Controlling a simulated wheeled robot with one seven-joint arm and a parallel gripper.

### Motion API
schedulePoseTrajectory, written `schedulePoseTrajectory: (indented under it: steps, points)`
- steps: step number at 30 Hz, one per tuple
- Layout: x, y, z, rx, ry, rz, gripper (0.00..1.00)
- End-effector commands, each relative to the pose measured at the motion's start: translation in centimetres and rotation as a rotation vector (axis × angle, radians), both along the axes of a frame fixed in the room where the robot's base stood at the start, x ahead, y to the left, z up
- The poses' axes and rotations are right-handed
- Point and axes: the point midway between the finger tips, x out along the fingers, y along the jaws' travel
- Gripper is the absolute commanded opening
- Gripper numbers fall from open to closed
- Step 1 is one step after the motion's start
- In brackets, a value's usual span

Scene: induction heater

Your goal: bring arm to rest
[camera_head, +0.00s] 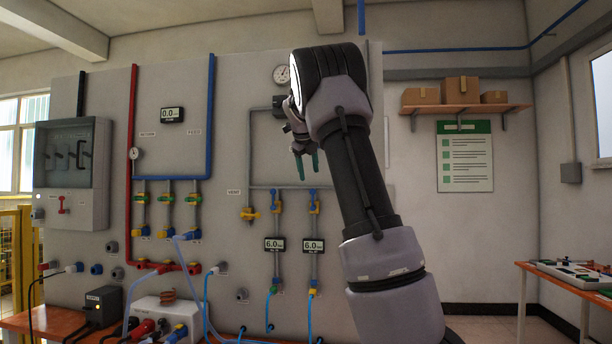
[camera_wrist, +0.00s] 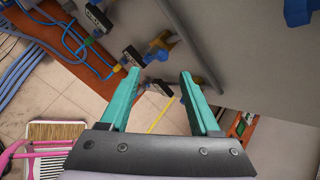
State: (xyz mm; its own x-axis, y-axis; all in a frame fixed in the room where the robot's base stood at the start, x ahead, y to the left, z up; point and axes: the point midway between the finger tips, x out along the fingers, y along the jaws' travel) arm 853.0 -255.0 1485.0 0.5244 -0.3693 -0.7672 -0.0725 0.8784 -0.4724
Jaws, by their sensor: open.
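My gripper (camera_head: 307,165) is raised in front of the grey pipe panel in the head view, with its teal fingers pointing down. In the wrist view the two teal fingers of my gripper (camera_wrist: 158,78) stand apart with nothing between them. My arm rises from the lower right of the head view and bends at the top, hiding part of the panel behind it.
The grey panel (camera_head: 233,120) carries red and blue pipes, valves and gauges. An orange bench (camera_head: 50,322) with a white heater unit (camera_head: 165,312) stands lower left. A side table (camera_head: 570,285) is at right. A shelf (camera_head: 465,108) holds boxes.

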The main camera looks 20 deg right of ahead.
Motion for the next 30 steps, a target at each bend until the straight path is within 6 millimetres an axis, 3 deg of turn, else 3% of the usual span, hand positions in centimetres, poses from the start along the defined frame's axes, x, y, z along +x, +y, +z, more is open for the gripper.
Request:
schedulePoseTrajectory:
  steps: [7, 11, 17, 23, 30]
  points:
    - [-0.3, -0.1, -0.1, 0.002, 0.004, 0.012, 0.63]
    - [-2.6, -0.1, -0.8, -0.001, 0.050, 0.133, 0.63]
    - [-10.4, 2.8, -3.1, -0.083, 0.145, 0.609, 0.63]
    - [-19.7, 8.7, -5.4, -0.314, 0.167, 1.160, 0.63]
    - [-31.1, 15.9, -10.0, -0.758, 0.178, 1.741, 0.63]
